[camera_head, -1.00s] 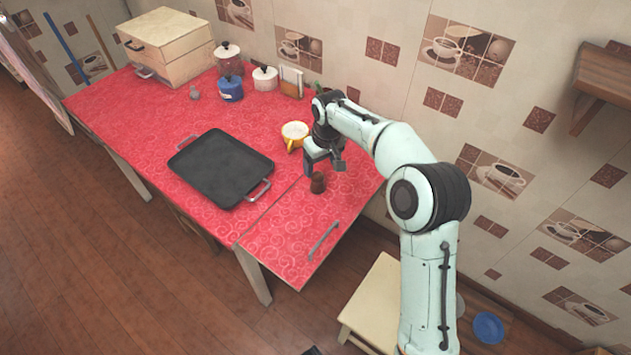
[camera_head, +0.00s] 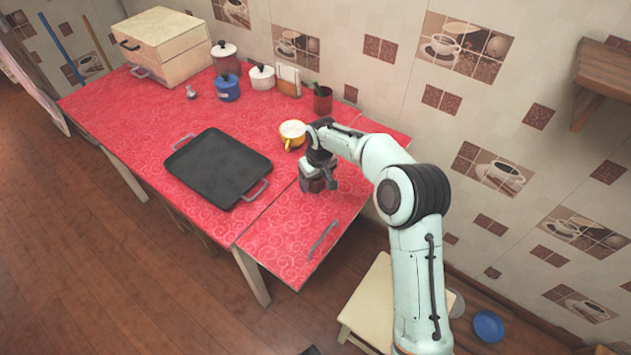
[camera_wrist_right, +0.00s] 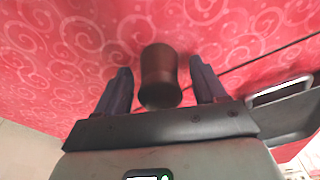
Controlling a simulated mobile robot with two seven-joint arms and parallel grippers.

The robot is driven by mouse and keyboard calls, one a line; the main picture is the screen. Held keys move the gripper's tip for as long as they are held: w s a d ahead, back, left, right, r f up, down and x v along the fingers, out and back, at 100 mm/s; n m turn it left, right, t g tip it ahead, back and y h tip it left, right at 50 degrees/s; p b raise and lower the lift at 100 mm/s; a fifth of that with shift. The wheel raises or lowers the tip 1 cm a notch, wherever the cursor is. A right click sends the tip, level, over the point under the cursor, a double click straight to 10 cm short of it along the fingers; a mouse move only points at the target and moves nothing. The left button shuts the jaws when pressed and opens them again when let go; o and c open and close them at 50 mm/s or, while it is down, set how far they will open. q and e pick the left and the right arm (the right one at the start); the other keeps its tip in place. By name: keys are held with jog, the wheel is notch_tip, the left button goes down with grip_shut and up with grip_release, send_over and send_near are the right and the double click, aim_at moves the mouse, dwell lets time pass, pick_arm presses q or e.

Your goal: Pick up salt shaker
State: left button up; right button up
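A small dark brown shaker (camera_wrist_right: 159,75) with a narrow waist stands on the red cloth. In the wrist view it is between the two fingers of my right gripper (camera_wrist_right: 163,90), with a gap on each side. The right gripper is open. In the head view the right gripper (camera_head: 318,185) is low over the right part of the counter, and it mostly hides the shaker. Whether the shaker holds salt cannot be told. My left gripper is not in view.
A black tray (camera_head: 218,165) with metal handles lies left of the gripper. A yellow cup (camera_head: 292,135) stands close behind it, with a dark red mug (camera_head: 323,100) farther back. Canisters (camera_head: 227,88) and a wooden box (camera_head: 165,45) are at the back.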

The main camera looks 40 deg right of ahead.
jog(key=c, duration=0.9)
jog(key=shift+r, duration=0.15)
